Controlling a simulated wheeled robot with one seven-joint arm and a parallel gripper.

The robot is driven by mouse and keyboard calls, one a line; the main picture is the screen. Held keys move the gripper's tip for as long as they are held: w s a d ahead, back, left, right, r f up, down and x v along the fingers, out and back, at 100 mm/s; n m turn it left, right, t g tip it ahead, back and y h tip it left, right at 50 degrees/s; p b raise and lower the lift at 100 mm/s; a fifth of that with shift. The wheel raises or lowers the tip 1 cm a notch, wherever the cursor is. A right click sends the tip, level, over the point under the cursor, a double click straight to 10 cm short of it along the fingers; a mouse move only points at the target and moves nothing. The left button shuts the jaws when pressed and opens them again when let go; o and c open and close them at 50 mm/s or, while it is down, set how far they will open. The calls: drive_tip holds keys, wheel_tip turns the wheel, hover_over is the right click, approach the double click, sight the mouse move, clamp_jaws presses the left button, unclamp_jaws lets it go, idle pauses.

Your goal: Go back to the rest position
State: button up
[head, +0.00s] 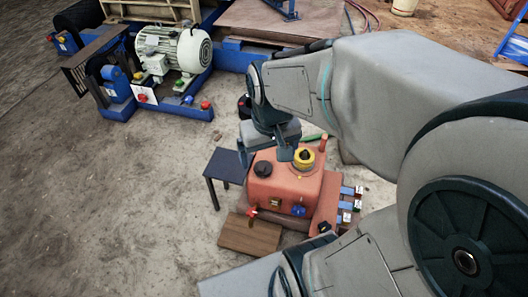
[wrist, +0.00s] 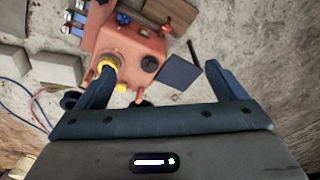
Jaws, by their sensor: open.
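My gripper (head: 266,152) hangs at the end of my arm, pointing down over the red tank (head: 283,186) in the head view. In the wrist view my gripper (wrist: 159,72) has its two dark fingers spread wide, with nothing between them. The left finger's tip overlaps the yellow cap (wrist: 108,62) in that picture; whether they touch cannot be told.
A small dark table (head: 226,164) stands left of the tank, and a wooden board (head: 250,234) lies in front. Blue-handled valves (head: 347,204) line its right side. An electric motor (head: 173,49) on a blue frame stands at the back left. The concrete floor at left is clear.

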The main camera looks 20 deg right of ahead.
drive_tip(key=shift+s+a+r+n, duration=0.15)
drive_tip(key=shift+s+a, duration=0.2)
drive_tip(key=shift+s, duration=0.4)
drive_tip(key=shift+s+a+f+n, duration=0.15)
drive_tip(key=shift+s+a, duration=0.15)
drive_tip(key=shift+s, duration=0.4)
drive_tip(key=shift+r, duration=0.1)
